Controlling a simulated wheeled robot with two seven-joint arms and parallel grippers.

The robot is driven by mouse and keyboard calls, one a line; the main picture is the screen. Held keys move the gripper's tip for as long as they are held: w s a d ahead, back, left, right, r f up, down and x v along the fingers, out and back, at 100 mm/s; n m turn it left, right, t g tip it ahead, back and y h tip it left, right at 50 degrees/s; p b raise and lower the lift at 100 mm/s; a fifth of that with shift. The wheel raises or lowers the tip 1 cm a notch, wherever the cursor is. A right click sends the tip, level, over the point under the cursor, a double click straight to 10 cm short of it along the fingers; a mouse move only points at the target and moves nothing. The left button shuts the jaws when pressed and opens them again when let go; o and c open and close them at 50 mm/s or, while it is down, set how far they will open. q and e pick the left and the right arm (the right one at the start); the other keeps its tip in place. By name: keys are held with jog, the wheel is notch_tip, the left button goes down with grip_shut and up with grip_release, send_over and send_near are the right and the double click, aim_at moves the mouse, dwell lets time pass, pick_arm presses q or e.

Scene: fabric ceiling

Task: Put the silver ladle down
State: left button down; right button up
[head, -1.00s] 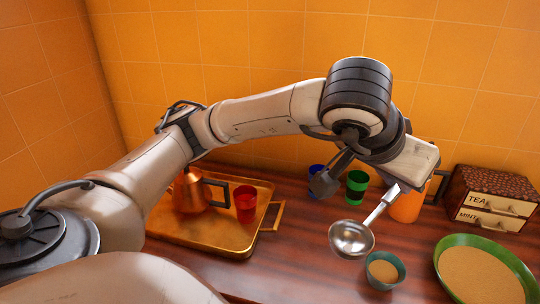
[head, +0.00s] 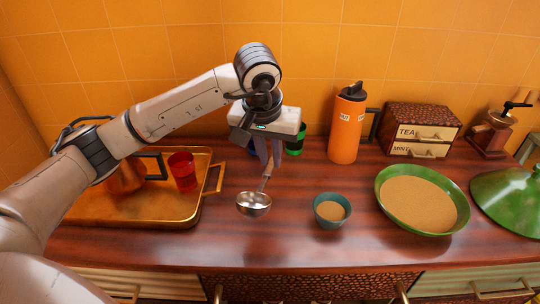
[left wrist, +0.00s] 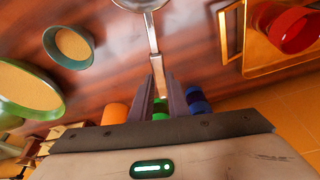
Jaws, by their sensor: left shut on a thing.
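The silver ladle (head: 254,203) is in the head view, left of the middle, its bowl low near the wooden counter (head: 285,240). I cannot tell whether the bowl touches the counter. My left gripper (head: 267,160) is shut on the ladle's handle and points down, with the handle rising into its fingers. In the left wrist view the ladle (left wrist: 152,35) runs from between the fingers (left wrist: 160,88) to its bowl at the top edge. My right gripper is not in view.
A teal bowl (head: 331,219) with brown contents stands right of the ladle, beside a green dish (head: 380,200). A brass tray (head: 205,185) holds a red cup (head: 183,171) and a copper pot (head: 124,178). An orange flask (head: 346,128) stands behind. The counter in front of the ladle is clear.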

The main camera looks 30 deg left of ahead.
aim_at(269, 168)
pick_arm(q)
notch_tip(269, 168, down, 5)
jog(key=b, duration=0.4)
jog(key=shift+r, duration=0.1)
jog(key=shift+f+b, duration=0.35)
jog(key=shift+f, duration=0.2)
jog(key=shift+f+b, duration=0.45)
jog(key=shift+b, duration=0.1)
jog(key=c, duration=1.6)
grip_release()
